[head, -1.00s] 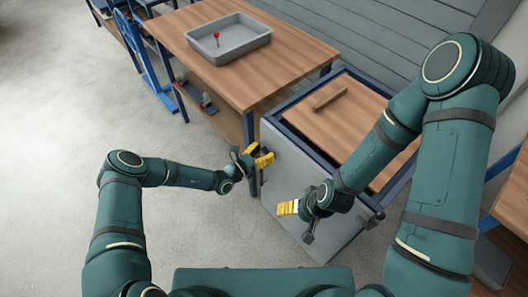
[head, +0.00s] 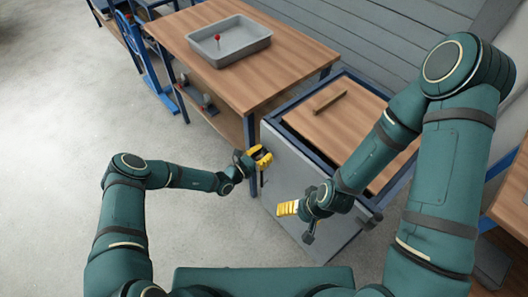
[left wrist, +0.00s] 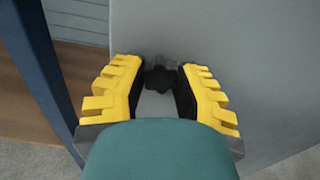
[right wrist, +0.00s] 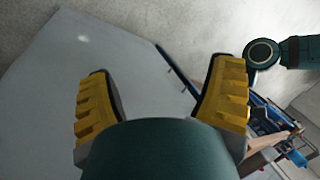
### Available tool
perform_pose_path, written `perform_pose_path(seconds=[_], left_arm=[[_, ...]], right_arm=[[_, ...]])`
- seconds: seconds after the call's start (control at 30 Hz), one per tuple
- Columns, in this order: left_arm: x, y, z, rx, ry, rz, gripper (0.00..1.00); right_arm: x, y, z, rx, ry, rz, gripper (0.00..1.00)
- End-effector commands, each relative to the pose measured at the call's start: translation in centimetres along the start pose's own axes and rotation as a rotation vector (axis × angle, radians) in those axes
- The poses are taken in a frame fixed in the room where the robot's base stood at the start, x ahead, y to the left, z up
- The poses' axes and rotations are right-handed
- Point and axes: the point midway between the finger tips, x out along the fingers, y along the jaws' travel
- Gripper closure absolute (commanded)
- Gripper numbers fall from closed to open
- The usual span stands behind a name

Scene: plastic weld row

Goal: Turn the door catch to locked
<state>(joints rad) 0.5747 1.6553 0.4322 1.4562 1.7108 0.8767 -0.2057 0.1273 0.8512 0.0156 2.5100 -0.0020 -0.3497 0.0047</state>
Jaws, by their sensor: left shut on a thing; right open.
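The door catch (left wrist: 160,78) is a small dark lobed knob on a grey plate, in front of the grey door (left wrist: 240,60) of the cabinet. In the left wrist view it sits between the yellow fingers of my left gripper (left wrist: 158,90), which is shut on it. In the head view my left gripper (head: 262,158) is at the left edge of the grey door (head: 290,180), and it hides the catch. Which way the catch points is hard to tell. My right gripper (head: 287,208) is open and empty in front of the door; its yellow fingers (right wrist: 162,100) stand wide apart.
The cabinet has a wooden top (head: 355,125) with a small wooden bar (head: 330,99) on it. A workbench (head: 180,35) with a grey tray (head: 245,55) stands to its left, close behind my left gripper. The concrete floor (head: 60,130) at left is clear.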

Motion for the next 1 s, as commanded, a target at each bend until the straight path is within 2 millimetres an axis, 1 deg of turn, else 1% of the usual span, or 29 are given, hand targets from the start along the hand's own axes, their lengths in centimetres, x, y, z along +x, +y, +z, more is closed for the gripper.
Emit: perform_pose_path(seconds=[0.03, 0.17, 1.0], left_arm=[[0.1, 0.0, 0.3, 0.040, -0.001, 0.000, 1.00], [0.1, 0.0, 0.3, 0.160, -0.001, 0.001, 1.00], [0.1, 0.2, 0.5, 0.957, -0.003, 0.002, 1.00]], right_arm=[[-0.6, -0.2, 0.0, 0.000, -0.002, 0.000, 0.19], [-1.4, -0.5, 0.1, 0.001, -0.006, 0.000, 0.19], [-6.1, -2.3, -2.1, 0.015, 0.044, 0.005, 0.19]])
